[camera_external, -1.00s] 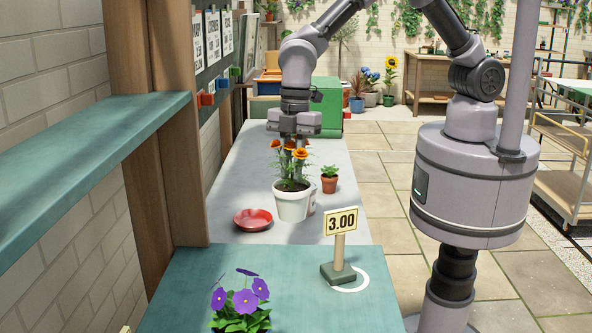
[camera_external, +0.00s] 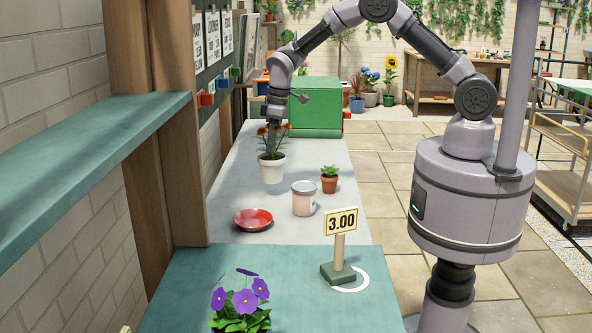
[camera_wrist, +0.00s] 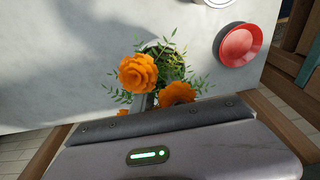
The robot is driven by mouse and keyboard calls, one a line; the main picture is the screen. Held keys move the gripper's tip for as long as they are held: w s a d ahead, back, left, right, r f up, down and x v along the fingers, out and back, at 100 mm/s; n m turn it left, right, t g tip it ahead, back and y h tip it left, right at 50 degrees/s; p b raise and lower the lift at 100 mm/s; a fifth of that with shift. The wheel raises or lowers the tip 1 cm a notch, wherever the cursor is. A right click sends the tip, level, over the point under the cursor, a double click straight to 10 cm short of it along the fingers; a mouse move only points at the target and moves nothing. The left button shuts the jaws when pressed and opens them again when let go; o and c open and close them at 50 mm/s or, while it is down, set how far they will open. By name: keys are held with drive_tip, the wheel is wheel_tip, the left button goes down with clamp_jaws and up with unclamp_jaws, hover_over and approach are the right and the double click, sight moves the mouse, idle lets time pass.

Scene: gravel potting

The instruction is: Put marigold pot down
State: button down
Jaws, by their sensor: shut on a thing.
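The marigold pot is a white pot (camera_external: 271,168) with orange marigolds (camera_external: 272,133) and green leaves. It looks upright, over the back half of the grey bench (camera_external: 225,208); I cannot tell whether its base touches the bench. My gripper (camera_external: 272,128) is at the plant from above and behind, shut on the marigold pot, with its fingertips largely hidden by the flowers. In the wrist view the orange flowers (camera_wrist: 138,73) and leaves sit right in front of my gripper (camera_wrist: 148,103) and cover most of the pot.
A red saucer (camera_external: 253,225) lies at the bench's front left. A lidded jar (camera_external: 304,205) and a small terracotta pot (camera_external: 329,183) with a plant stand to the right. A green box (camera_external: 316,106) is behind. A 3.00 price sign (camera_external: 340,222) and a violet plant (camera_external: 241,300) are nearer.

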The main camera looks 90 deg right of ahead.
sight(272, 156)
wheel_tip(272, 156, down, 4)
drive_tip(key=shift+f+b, duration=0.25)
drive_tip(key=shift+b, duration=0.3)
drive_tip(key=shift+f, duration=0.2)
drive_tip(key=c, duration=1.3)
unclamp_jaws()
drive_tip(key=shift+c, duration=0.2)
drive_tip(key=shift+r, duration=0.15)
